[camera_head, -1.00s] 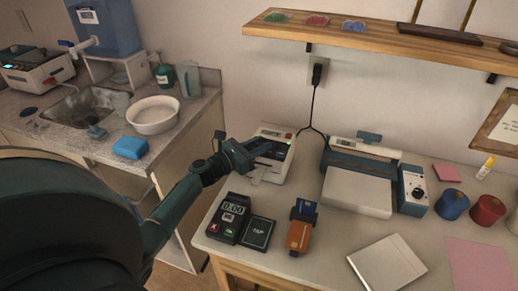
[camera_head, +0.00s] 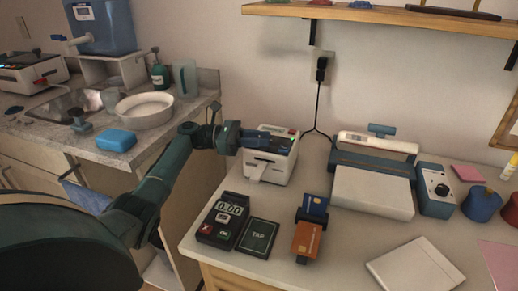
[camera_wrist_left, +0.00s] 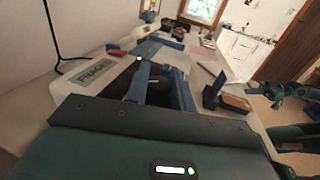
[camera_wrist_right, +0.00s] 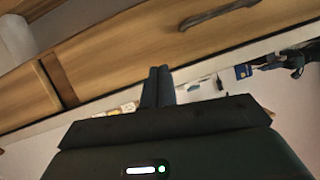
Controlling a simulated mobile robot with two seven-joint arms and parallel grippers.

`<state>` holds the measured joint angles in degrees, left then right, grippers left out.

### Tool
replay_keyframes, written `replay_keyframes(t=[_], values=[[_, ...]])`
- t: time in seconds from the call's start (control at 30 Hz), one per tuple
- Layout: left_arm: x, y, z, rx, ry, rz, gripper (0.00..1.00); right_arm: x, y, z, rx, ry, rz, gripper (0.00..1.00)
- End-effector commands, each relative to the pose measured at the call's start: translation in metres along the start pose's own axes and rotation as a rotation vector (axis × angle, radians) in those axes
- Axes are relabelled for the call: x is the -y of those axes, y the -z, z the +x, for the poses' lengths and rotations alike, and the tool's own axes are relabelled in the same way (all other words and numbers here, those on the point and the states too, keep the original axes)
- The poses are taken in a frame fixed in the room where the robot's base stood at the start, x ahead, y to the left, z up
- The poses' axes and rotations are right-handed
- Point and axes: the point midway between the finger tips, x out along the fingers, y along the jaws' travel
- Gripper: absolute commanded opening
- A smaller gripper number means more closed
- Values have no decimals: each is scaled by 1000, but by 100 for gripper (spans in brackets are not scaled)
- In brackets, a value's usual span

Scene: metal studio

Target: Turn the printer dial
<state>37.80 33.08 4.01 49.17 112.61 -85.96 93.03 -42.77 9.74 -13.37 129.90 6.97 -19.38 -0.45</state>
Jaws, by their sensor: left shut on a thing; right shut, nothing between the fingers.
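The white printer (camera_head: 272,172) stands at the back left of the table, with a paper strip out of its front and a small green light on top. It also shows in the left wrist view (camera_wrist_left: 92,66). My left gripper (camera_head: 266,140) reaches in from the left over the printer's top. In the left wrist view my left fingers (camera_wrist_left: 154,78) are shut on a small dark piece, the printer dial, which they mostly hide. My right gripper (camera_wrist_right: 157,88) is shut and empty in the right wrist view, near a wooden drawer front; the head view does not show it.
A card terminal (camera_head: 224,220), a tap pad (camera_head: 259,237) and a card holder with an orange card (camera_head: 307,240) are in front of the printer. A laminator-like device (camera_head: 373,190) and a knobbed box (camera_head: 436,190) stand to the right. A cable hangs behind.

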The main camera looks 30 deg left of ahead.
Motion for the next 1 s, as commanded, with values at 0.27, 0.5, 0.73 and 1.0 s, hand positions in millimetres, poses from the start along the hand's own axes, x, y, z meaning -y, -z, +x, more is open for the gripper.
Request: replay_keyframes(t=[0.27,0.5,0.73,1.0], values=[[0,1,0,0,39,-1,1,-3,0,-4,-26,-8,-9,0],[0,0,1,0,41,-1,1,-3,1,-4,-27,-9,-9,0],[0,0,1,0,40,-1,35,-3,1,-4,-27,-9,-9,0],[0,0,1,0,39,0,46,-3,1,-4,-27,-9,-9,0]])
